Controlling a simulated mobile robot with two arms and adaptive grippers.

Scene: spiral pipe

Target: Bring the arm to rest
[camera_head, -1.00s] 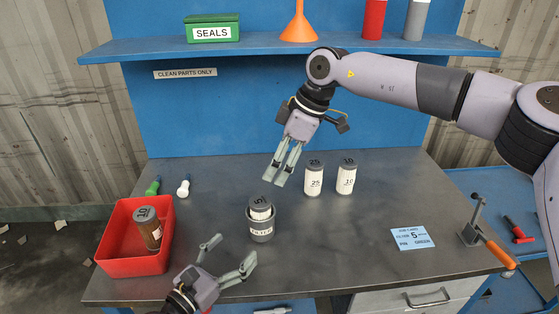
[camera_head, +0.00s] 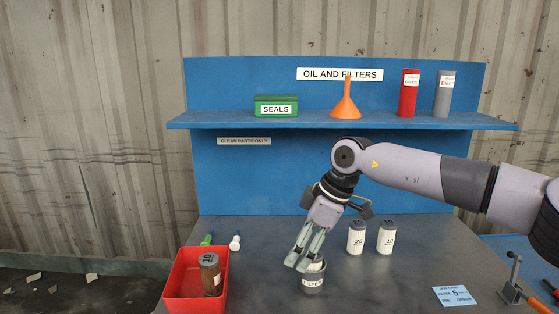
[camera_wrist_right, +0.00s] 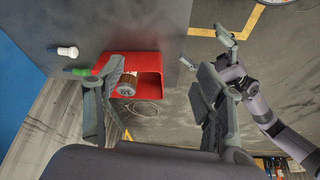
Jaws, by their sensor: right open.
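My right gripper (camera_head: 302,262) hangs from the right arm, fingers apart and empty, pointing down. A filter canister (camera_head: 317,265) in the housing is mostly hidden by the fingers. In the right wrist view the spread fingers of my right gripper (camera_wrist_right: 152,90) have nothing between them, with the red bin farther off behind. My left gripper (camera_wrist_right: 228,45) shows there at the upper right, one finger splayed out, part hidden; it is outside the head view.
The red bin (camera_head: 180,297) at left holds a brown canister (camera_head: 210,277). Two white canisters, marked 25 (camera_head: 356,240) and 10 (camera_head: 387,238), stand right of the gripper. The blue shelf (camera_head: 330,120) crosses above.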

